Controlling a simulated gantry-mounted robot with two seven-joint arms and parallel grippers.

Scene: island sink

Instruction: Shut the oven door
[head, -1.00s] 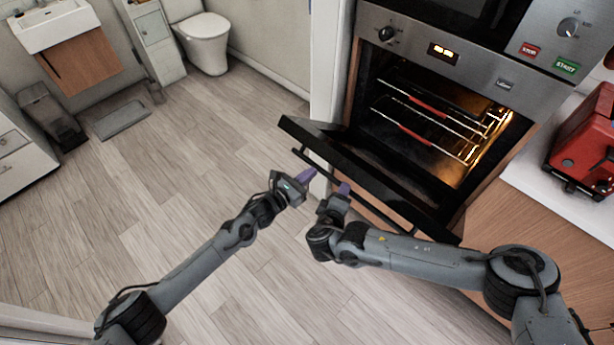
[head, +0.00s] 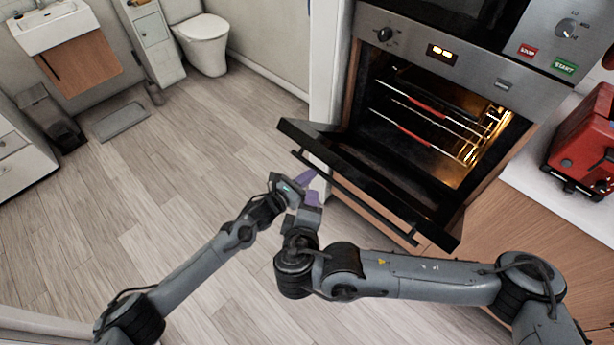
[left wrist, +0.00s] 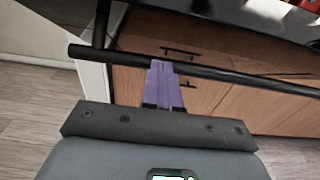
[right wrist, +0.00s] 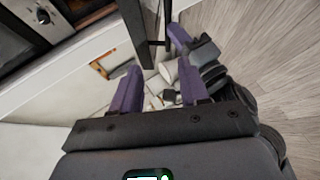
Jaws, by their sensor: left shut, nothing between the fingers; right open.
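The oven door (head: 385,172) is partly open, tilted down and outward from the lit oven. Its black bar handle (head: 365,207) runs along the outer side and crosses the left wrist view (left wrist: 235,77). My left gripper (head: 312,177) is shut and empty near the handle's left end. In the left wrist view its purple fingertips (left wrist: 160,68) overlap the handle; contact is unclear. My right gripper (head: 312,197) is open, just below the left one, on the outer side of the door. In the right wrist view nothing lies between its fingers (right wrist: 160,82).
The oven holds wire racks (head: 430,120) with red front strips. A red toaster (head: 585,145) stands on the counter at right. Wooden cabinet fronts (head: 525,235) are below. A white wall edge (head: 327,70) stands left of the oven. The floor (head: 180,180) at left is clear.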

